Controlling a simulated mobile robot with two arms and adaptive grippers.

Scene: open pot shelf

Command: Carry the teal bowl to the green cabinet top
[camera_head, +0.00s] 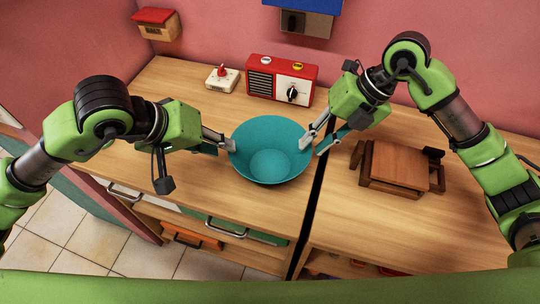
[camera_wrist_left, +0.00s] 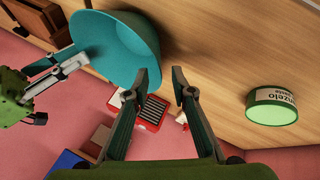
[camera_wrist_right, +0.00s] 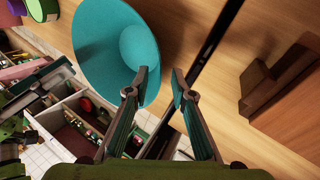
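The teal bowl (camera_head: 270,165) is upright over the wooden counter (camera_head: 190,90), near the dark gap in the worktop. I cannot tell whether it touches the wood. My left gripper (camera_head: 219,147) is at the bowl's left rim and my right gripper (camera_head: 312,143) at its right rim. In the left wrist view, the fingers (camera_wrist_left: 164,75) are apart, with the bowl (camera_wrist_left: 110,45) beside and partly behind one finger. In the right wrist view, the fingers (camera_wrist_right: 160,75) are also apart, near the bowl's edge (camera_wrist_right: 100,50). A green drawer front (camera_head: 250,232) shows below the counter.
A red radio (camera_head: 282,80) and a small white device with a red knob (camera_head: 222,78) stand at the back. A brown wooden stand (camera_head: 398,168) is on the right worktop. A green can (camera_wrist_left: 271,106) shows in the left wrist view. The left counter has free room.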

